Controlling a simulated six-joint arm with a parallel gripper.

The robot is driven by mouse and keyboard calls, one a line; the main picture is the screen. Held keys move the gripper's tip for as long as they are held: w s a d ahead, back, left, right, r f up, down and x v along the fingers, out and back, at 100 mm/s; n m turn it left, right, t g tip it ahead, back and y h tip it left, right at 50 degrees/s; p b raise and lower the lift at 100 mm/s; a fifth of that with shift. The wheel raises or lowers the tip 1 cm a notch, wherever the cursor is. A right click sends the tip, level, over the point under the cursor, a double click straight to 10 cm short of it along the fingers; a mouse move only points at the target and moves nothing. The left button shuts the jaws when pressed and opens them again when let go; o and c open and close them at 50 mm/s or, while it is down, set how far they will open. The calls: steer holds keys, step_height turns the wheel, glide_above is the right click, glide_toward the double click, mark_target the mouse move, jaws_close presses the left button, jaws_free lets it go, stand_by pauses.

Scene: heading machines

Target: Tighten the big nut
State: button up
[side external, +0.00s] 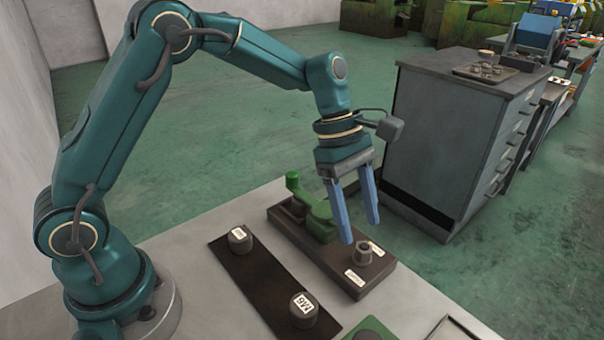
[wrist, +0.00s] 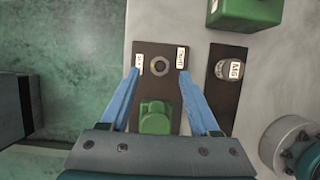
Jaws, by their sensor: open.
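The big nut (side external: 362,253) is a grey metal piece standing near the front end of a dark brown block (side external: 320,262). In the wrist view the nut (wrist: 159,66) shows as a ring with a dark hole, between two white labels. My gripper (side external: 361,231) is open, with its two blue fingers pointing down above the block. In the wrist view the gripper (wrist: 159,72) has one finger toward each side of the nut, apart from it. A green clamp-like part (side external: 316,212) sits on the same block behind the nut; it also shows in the wrist view (wrist: 155,118).
A dark mat (side external: 265,275) beside the block holds two grey round pieces, one (side external: 303,309) labelled M6 and another (side external: 240,240) further back. A green box (wrist: 245,12) lies near the table edge. A grey cabinet (side external: 450,140) stands beyond the table.

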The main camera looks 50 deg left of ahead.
mark_target(364, 246)
steer(key=shift+x, duration=2.1)
jaws_close()
steer(key=m+g, duration=0.1)
steer(key=m, duration=0.2)
steer(key=m+g, duration=0.1)
steer(key=m, duration=0.2)
steer(key=shift+w+y, duration=0.2)
steer(key=shift+y, duration=0.2)
steer(key=shift+d+m+g+y, duration=0.1)
steer(key=shift+m+g+y, duration=0.2)
steer(key=shift+m, duration=0.8)
steer(key=shift+m+g+y, duration=0.2)
steer(key=shift+m+g, duration=0.2)
steer(key=shift+m, duration=0.7)
steer(key=shift+r+m+g+y, duration=0.1)
steer(key=shift+m+g+y, duration=0.2)
steer(key=shift+m, duration=0.5)
jaws_free()
